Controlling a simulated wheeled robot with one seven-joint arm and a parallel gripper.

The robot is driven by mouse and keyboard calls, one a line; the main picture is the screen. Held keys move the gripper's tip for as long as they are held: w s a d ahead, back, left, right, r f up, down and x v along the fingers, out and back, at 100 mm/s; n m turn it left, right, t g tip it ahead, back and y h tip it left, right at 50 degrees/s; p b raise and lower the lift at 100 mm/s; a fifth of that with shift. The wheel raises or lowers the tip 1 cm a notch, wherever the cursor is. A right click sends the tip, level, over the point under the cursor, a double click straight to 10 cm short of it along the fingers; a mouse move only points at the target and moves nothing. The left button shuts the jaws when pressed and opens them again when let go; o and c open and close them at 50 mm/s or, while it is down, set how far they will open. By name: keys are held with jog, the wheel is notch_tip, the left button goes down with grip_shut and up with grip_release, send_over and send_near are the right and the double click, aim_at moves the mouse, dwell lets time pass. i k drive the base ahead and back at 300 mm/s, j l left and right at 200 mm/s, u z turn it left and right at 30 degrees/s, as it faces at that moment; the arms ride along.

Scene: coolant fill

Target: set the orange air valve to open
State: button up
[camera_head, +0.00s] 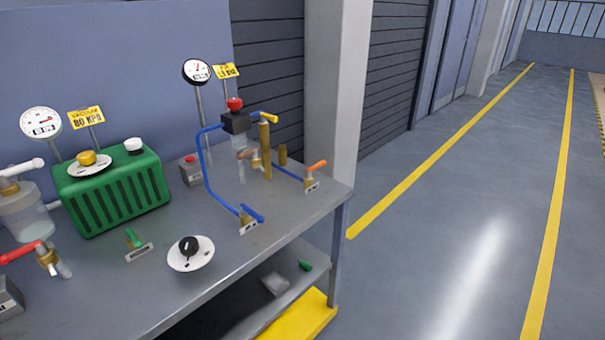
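The orange air valve (316,167) is at the right end of the grey workbench. It has a short orange lever on a brass body (311,183), with a small label plate at its foot. The lever points up and to the right. The label is too small to read, so I cannot tell whether the valve is open or shut. A blue hose (288,173) runs to it from the brass column (265,150). My gripper is not in view.
The grey bench (150,300) also bears a blue-handled valve (252,213), a black dial (190,250), a green unit (112,190), a small green valve (134,240) and a red-handled valve (25,252). Two gauges stand behind. A pillar (335,90) stands behind the bench's right end. The floor right is clear.

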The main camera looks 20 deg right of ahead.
aim_at(321, 164)
jog(key=i+l+u, duration=0.1)
jog(key=i, duration=1.1)
